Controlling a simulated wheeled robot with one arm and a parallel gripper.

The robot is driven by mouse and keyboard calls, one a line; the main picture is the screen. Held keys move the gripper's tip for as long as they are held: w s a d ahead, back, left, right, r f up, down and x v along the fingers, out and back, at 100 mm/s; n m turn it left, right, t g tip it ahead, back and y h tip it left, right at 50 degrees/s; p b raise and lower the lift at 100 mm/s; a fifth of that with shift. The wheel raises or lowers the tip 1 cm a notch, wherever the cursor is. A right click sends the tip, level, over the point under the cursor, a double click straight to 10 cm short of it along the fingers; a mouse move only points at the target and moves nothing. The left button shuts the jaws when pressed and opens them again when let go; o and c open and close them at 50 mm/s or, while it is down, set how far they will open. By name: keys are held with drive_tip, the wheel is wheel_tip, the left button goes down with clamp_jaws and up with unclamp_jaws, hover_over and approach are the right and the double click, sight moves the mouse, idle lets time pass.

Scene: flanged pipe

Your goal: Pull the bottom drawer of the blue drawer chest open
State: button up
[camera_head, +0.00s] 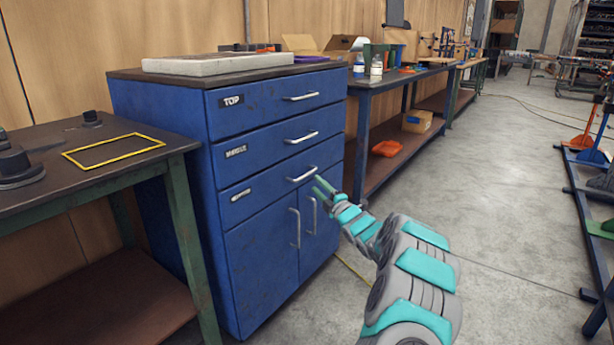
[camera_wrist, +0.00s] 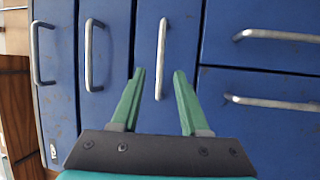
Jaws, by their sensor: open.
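The blue drawer chest (camera_head: 160,140) has three drawers above two doors, and all look closed. The bottom drawer (camera_head: 262,190) is the lowest of the three, with a silver bar handle (camera_head: 301,176). My gripper (camera_head: 322,186) is open just in front of that handle's right end. In the wrist view, turned sideways, my gripper (camera_wrist: 159,74) points at the chest, with the bottom drawer's handle (camera_wrist: 162,50) running upright in line with the gap between the green fingers. I cannot tell whether the fingers straddle the bar or stop short of it.
Two upright door handles (camera_head: 296,228) sit just below the bottom drawer. A stone slab (camera_head: 230,62) lies on the chest top. A dark table (camera_head: 80,155) stands at the left and a long workbench (camera_head: 362,130) behind at the right. The floor (camera_head: 500,200) to the right is open.

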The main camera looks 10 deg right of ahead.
sight(307, 174)
drive_tip(key=shift+p+x, duration=0.6)
drive_tip(key=shift+x, duration=3.3)
drive_tip(key=shift+c, duration=0.2)
clamp_jaws()
drive_tip(key=shift+d+f, duration=0.1)
